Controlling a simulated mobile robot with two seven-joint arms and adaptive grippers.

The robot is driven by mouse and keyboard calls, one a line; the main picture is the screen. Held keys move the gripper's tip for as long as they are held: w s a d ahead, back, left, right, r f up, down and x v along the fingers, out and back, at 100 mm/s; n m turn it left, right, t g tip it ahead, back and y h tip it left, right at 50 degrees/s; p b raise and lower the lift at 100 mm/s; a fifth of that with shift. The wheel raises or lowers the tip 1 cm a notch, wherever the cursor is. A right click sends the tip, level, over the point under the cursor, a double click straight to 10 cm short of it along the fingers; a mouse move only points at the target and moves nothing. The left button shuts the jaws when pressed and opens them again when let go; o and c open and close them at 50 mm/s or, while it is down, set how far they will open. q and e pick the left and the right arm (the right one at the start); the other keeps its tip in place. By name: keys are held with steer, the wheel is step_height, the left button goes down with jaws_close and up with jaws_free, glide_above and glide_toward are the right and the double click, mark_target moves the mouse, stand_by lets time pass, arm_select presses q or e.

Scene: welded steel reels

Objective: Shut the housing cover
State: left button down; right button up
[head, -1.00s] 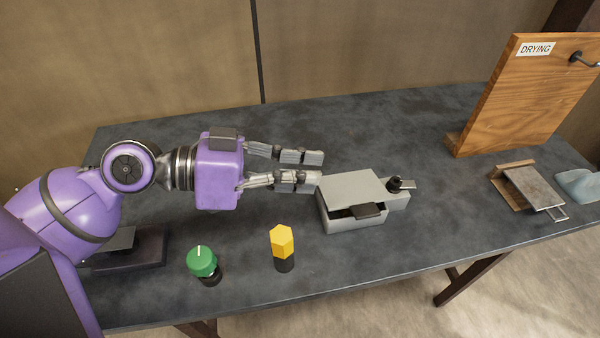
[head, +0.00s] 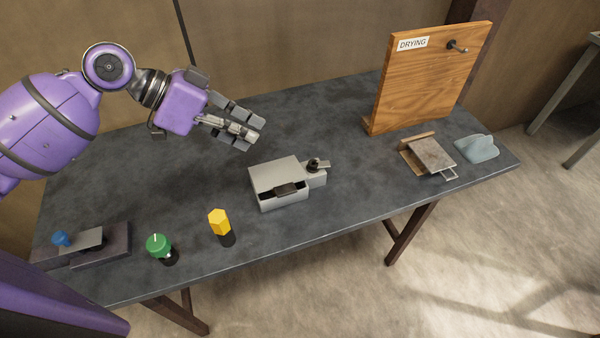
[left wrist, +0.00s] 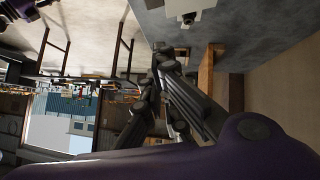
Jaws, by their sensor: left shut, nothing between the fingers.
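The housing also shows, cut off, at the top of the left wrist view (left wrist: 185,8). My left gripper (head: 251,130) is shut and empty, behind and above the housing, apart from it. My right gripper is not in view.
A yellow-topped piece (head: 219,221) and a green-topped knob (head: 158,245) stand at the front left. A blue knob (head: 61,238) is by a dark block. An upright wooden DRYING board (head: 420,80), a hinged plate (head: 432,153) and a blue-grey lump (head: 477,148) are right. Mid-table behind is clear.

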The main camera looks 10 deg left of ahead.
arm_select(q)
steer(key=f, duration=0.1)
glide_above(285, 188)
steer(key=w, duration=0.1)
steer(key=shift+g, duration=0.3)
steer(key=f, duration=0.7)
steer(key=shift+a, duration=0.2)
steer(key=shift+s+f, duration=0.15)
steer(key=shift+f, duration=0.45)
steer(key=shift+s+f, duration=0.15)
steer(key=shift+f, duration=0.45)
steer(key=shift+s+d+f+p, duration=0.15)
steer(key=shift+f+p, duration=0.15)
steer(key=shift+f, duration=0.4)
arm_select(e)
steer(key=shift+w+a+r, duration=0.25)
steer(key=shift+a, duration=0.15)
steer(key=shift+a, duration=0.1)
